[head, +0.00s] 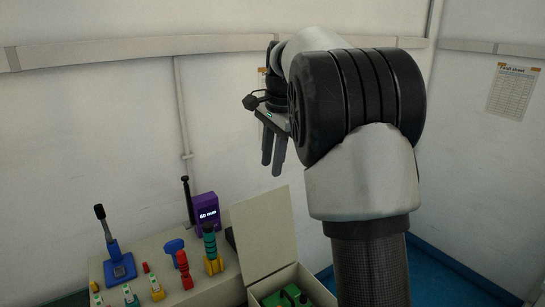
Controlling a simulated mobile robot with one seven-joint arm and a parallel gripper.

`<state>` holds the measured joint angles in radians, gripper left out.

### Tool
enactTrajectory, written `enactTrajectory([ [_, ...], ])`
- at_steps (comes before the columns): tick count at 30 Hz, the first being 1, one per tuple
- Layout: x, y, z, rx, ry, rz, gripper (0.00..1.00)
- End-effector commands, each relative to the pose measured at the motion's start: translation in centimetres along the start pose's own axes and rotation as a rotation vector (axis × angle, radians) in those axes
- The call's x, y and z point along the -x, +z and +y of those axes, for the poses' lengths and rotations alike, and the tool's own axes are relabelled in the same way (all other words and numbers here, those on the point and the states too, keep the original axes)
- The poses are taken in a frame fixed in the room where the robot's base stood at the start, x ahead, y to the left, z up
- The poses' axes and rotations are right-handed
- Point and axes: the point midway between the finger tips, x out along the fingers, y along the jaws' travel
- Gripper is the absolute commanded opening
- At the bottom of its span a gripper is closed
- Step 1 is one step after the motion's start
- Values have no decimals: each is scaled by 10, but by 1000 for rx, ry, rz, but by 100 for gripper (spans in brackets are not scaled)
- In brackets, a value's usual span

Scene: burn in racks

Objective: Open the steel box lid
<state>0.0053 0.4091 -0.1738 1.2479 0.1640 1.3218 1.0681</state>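The steel box (253,296) is at the bottom of the head view, right of centre, partly cut off by the frame edge. Its pale lid (262,232) stands raised, near upright, at the back left side of the box. A green object (290,296) shows inside the box. My gripper (272,168) hangs well above the lid, touching nothing, with its fingers pointing down. A gap shows between the two fingers, and nothing is held. My arm covers the area to the right of the box.
A bench panel (150,262) left of the box carries a blue joystick (118,262), a purple display reading 60 (204,214), a green-banded post (211,246), a red post (184,268) and several small coloured parts. White walls stand behind. Blue floor (450,280) shows at right.

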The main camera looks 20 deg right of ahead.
Motion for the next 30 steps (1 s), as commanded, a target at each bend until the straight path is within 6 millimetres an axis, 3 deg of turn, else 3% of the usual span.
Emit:
enactTrajectory([
  [4, 10, 0, 0, 0, 0, 0, 29],
  [12, 11, 0, 0, 0, 0, 0, 29],
  [17, 17, 4, 7, 28, -9, 1, 2],
  [23, 49, 30, 50, 223, -61, 20, 0],
  [30, 70, 76, 130, 576, -124, 85, 0],
])
